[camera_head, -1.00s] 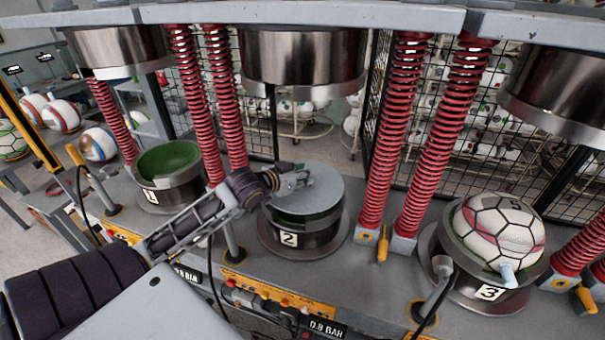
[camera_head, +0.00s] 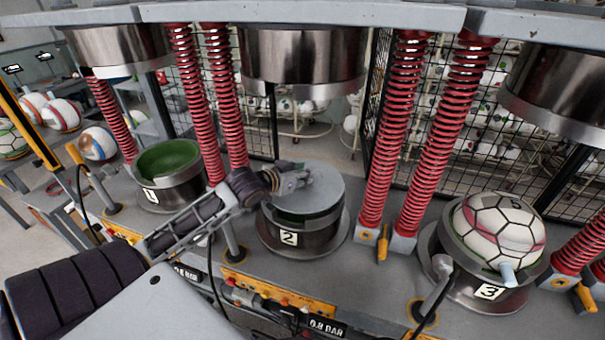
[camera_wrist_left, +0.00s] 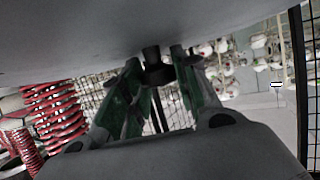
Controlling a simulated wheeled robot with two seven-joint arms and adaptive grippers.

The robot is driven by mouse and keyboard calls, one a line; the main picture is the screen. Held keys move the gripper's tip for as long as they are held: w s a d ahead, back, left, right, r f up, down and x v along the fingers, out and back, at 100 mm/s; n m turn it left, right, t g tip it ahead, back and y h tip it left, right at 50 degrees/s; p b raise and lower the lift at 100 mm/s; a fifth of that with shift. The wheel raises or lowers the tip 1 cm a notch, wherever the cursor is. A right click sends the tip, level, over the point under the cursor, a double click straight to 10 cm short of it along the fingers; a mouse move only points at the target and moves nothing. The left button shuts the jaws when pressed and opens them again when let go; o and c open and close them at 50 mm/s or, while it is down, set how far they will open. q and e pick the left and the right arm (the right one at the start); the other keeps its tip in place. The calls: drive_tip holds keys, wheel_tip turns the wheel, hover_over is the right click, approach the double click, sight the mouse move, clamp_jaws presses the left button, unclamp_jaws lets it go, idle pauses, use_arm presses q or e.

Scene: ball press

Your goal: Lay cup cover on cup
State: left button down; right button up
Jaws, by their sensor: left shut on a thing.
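The cup cover (camera_head: 322,187) is a flat grey disc over cup 2 (camera_head: 318,236), a dark metal cup with a white "2" label. A gap with a green inside shows between the cover's front edge and the cup. Contact at the back is hidden. My left gripper (camera_head: 302,179) is shut on the cover at its top, left of the middle. In the left wrist view, its green-padded fingers (camera_wrist_left: 158,95) close around a dark knob (camera_wrist_left: 158,72) below a broad grey surface (camera_wrist_left: 150,30). My right gripper is not in view.
Open green-lined cup 1 (camera_head: 170,187) stands left. Cup 3 (camera_head: 488,283) holds a ball (camera_head: 500,230) at right. A metal press head (camera_head: 302,62) hangs above cup 2. Red springs (camera_head: 392,130) flank it. Orange-handled levers (camera_head: 383,250) stand along the bench.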

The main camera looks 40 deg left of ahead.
use_arm(q)
drive_tip(key=shift+f+b, duration=0.3)
drive_tip(key=shift+f, duration=0.6)
idle(0.8)
drive_tip(key=c, duration=1.1)
unclamp_jaws()
drive_tip(key=shift+o, duration=0.5)
drive_tip(key=shift+f, duration=0.15)
drive_tip(key=shift+s, duration=0.2)
drive_tip(key=shift+v, duration=3.6)
